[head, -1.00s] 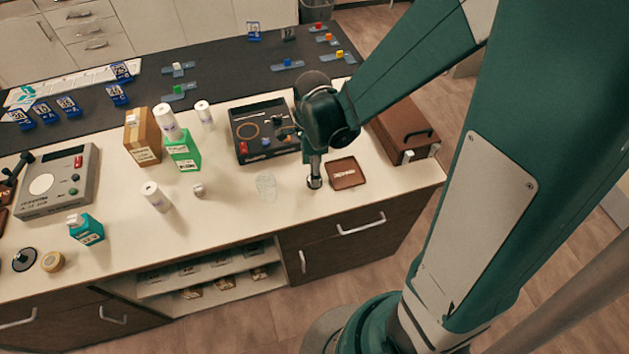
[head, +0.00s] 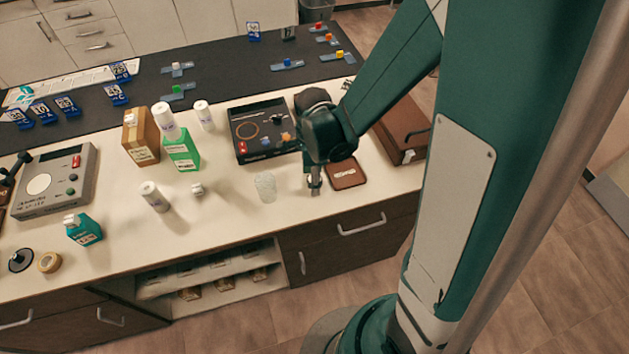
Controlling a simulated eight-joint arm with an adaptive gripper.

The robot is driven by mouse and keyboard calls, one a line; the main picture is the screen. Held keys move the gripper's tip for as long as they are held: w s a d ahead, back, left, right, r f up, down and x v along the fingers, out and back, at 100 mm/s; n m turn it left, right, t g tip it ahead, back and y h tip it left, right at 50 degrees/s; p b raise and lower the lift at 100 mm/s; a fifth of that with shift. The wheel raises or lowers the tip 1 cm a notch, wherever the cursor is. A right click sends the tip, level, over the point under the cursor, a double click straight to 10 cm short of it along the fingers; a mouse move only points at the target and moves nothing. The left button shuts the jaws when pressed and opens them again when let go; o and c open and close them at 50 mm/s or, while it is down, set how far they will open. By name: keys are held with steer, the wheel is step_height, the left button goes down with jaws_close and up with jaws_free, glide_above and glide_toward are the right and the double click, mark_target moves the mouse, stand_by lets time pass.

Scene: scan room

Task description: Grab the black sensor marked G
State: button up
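No mark G is legible on any thing in the head view, so I cannot tell for sure which is the black sensor. A small dark item stands at the back of the dark mat (head: 289,34), and a dark round disc (head: 20,260) lies at the left front of the counter. My gripper (head: 314,188) points down over the front of the counter, left of a small brown tray (head: 347,174). Its fingertips are small and partly hidden by the wrist, so I cannot tell whether it is open. I see nothing held in it.
A clear glass (head: 265,187) stands just left of my gripper. A black open case (head: 243,147) lies behind it, and a brown box (head: 400,128) to the right. Blue marked cards (head: 67,107) stand on the mat.

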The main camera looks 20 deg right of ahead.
steer(key=c, duration=1)
steer(key=shift+r, duration=0.1)
steer(key=shift+r+p, duration=1.05)
steer(key=shift+r, duration=3.85)
